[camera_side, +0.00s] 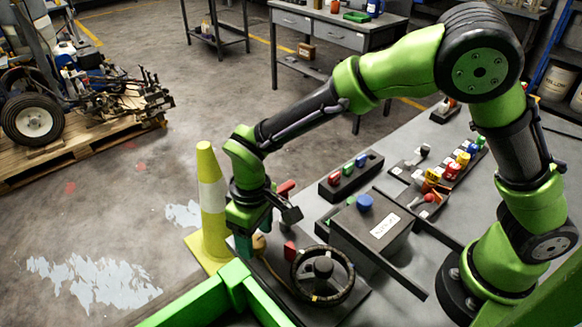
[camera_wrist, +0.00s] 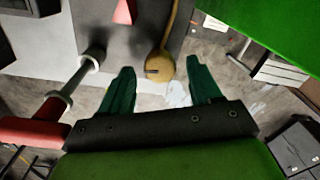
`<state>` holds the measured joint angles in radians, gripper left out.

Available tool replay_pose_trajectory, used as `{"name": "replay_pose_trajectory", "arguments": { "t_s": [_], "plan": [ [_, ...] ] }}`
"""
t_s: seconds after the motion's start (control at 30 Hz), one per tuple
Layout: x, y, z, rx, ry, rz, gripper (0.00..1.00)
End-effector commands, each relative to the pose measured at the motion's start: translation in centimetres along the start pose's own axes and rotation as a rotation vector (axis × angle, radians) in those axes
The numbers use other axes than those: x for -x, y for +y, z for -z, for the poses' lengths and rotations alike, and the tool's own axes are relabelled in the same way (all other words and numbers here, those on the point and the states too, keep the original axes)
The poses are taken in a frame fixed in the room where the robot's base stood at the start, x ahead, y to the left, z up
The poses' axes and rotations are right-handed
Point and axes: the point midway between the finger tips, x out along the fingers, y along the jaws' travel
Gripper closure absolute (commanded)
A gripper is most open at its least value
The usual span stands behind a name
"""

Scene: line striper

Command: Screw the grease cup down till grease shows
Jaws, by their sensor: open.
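A rounded brass-coloured piece, which looks like the grease cup (camera_wrist: 160,68), shows in the wrist view with a dark slot-like mark and a narrow brass stem or pipe running up from it. In the side view it is a small tan shape (camera_side: 259,244) beside the gripper, partly hidden. My gripper (camera_wrist: 160,64) is open, its two dark green fingers on either side of the cup in the picture, with gaps to both. I cannot tell whether the fingertips are level with it. In the side view my gripper (camera_side: 244,246) points down. No grease is discernible.
A red-handled lever (camera_wrist: 40,125) with a grey shaft lies close left of the fingers. A black handwheel (camera_side: 323,275), a labelled box (camera_side: 370,226) and a yellow-white cone (camera_side: 211,205) stand near the gripper. Racks of coloured knobs (camera_side: 351,175) sit further back.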

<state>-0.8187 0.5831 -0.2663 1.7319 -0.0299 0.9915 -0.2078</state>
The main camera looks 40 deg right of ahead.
Motion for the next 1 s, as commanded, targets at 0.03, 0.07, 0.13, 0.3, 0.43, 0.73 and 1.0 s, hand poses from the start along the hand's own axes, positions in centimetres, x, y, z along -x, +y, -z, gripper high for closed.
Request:
{"name": "replay_pose_trajectory", "arguments": {
  "t_s": [0.03, 0.07, 0.13, 0.3, 0.43, 0.73, 1.0],
  "plan": [
    [-0.39, 0.01, -0.05, -0.001, -0.002, 0.000, 0.37],
    [-0.53, 0.00, -0.04, -0.001, -0.002, 0.000, 0.37],
    [-0.73, 0.00, -0.03, -0.001, -0.001, 0.000, 0.37],
    [-0.77, 0.00, -0.03, -0.001, 0.000, 0.000, 0.37],
    [-0.75, 0.00, -0.03, -0.001, 0.000, 0.000, 0.44],
    [-0.72, 0.00, -0.02, -0.001, 0.000, 0.000, 0.90],
    [-0.70, 0.01, -0.03, -0.031, 0.001, 0.000, 0.93]
  ]
}}
